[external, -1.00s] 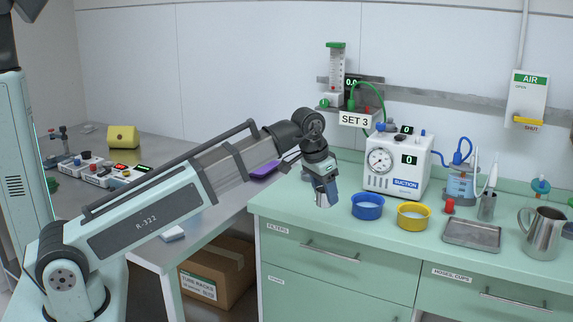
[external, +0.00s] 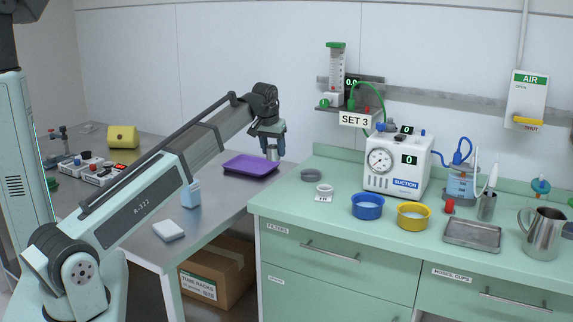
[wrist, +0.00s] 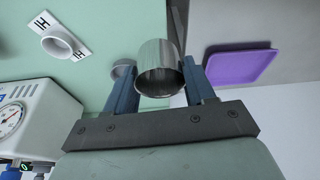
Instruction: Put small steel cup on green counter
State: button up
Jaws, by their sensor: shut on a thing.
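The small steel cup (external: 273,155) is held between the fingers of my gripper (external: 271,146), up in the air near the left end of the green counter (external: 300,208). In the wrist view the cup (wrist: 157,75) shows as a shiny cylinder between the two blue-grey fingers of my gripper (wrist: 160,88). The green counter (wrist: 110,22) fills the left part of that view, and its edge runs just right of the cup.
A purple tray (external: 240,168) lies on the steel table. A grey ring (external: 311,175), a white ring (external: 324,189), a blue bowl (external: 367,212) and a yellow bowl (external: 413,223) stand on the counter. The suction unit (external: 397,180) stands behind the bowls. The counter's front left is bare.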

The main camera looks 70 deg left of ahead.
jog(key=s+a+n+g, duration=0.1)
jog(key=s+a+n, duration=0.2)
jog(key=s+a, duration=1)
jog(key=s+a+n+g, duration=0.1)
jog(key=s+a+n, duration=0.3)
jog(key=s+a, duration=0.9)
jog(key=s+a+n+g, duration=0.1)
jog(key=s+a+n, duration=0.2)
jog(key=s+a, duration=0.8)
jog(key=s+a+n+g, duration=0.1)
jog(key=s+a+n, duration=0.1)
jog(key=s+a, duration=0.85)
jog(key=shift+y, duration=0.3)
jog(key=shift+s+d+f, duration=0.35)
jog(key=shift+d+f, duration=0.1)
jog(key=shift+f, duration=2.2)
jog(key=shift+s+d+f, duration=0.4)
jog(key=shift+f, duration=2.25)
jog(key=shift+s+d+f, duration=0.35)
jog(key=shift+d+f, duration=0.1)
jog(key=shift+f, duration=2.2)
jog(key=shift+f+t, duration=0.15)
jog(key=shift+t, duration=0.15)
jog(key=o, duration=1.1)
